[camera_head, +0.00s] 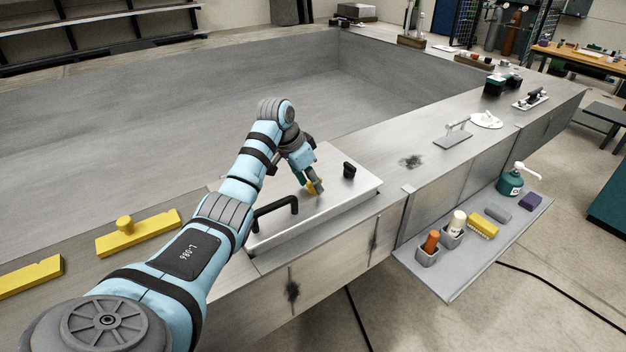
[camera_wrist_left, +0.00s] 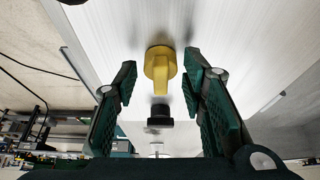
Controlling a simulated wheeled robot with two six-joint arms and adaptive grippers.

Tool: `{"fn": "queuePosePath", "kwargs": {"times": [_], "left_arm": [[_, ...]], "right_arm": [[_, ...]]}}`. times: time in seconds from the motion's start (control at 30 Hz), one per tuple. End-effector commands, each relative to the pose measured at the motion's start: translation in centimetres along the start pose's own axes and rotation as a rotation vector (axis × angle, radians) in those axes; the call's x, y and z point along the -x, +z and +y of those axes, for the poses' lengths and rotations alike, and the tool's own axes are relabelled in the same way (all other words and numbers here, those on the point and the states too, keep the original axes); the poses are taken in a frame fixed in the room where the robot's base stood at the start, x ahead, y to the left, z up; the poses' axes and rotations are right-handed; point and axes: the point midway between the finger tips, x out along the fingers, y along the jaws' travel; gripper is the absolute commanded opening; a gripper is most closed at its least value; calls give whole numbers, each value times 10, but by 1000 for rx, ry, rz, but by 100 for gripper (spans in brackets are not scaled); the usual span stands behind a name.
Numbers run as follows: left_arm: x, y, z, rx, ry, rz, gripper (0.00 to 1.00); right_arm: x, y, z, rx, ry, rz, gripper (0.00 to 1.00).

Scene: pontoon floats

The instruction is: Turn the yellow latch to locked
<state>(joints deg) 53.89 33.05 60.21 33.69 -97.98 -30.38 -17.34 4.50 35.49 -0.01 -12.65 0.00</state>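The yellow latch (camera_head: 311,187) sits on a flat light-grey metal hatch (camera_head: 338,188) with a black bar handle (camera_head: 275,206) and a black knob (camera_head: 349,170). In the left wrist view the latch (camera_wrist_left: 160,66) is a round yellow base with a raised grip, between and just beyond the fingertips. My left gripper (camera_head: 314,186) points down at the latch. Its two green-padded fingers (camera_wrist_left: 160,82) are spread, with a gap on both sides of the latch. The head view partly hides the latch behind the fingers. My right gripper is in neither view.
Yellow blocks (camera_head: 138,232) lie on the deck at left. A lower shelf (camera_head: 450,283) at right holds orange and white bottles, a yellow sponge (camera_head: 483,225) and a green pump bottle (camera_head: 511,181). A deep grey basin (camera_head: 250,90) lies behind the hatch.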

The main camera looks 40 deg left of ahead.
Motion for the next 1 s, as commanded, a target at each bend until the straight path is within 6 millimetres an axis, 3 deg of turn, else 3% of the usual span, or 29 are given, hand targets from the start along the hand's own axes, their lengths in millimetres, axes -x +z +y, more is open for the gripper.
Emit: {"fn": "queuePosePath", "kwargs": {"times": [0.03, 0.2, 0.63, 1.0], "left_arm": [[0, 0, 0, -1, 1, 0, 24], [0, -2, 1, -3, 1, 1, 0], [-1, -4, 4, 63, -26, 3, 0], [-1, -5, 5, 323, -133, 6, 0]], "right_arm": [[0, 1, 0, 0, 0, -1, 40], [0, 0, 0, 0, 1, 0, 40], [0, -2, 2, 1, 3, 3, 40], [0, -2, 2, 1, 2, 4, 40]]}}
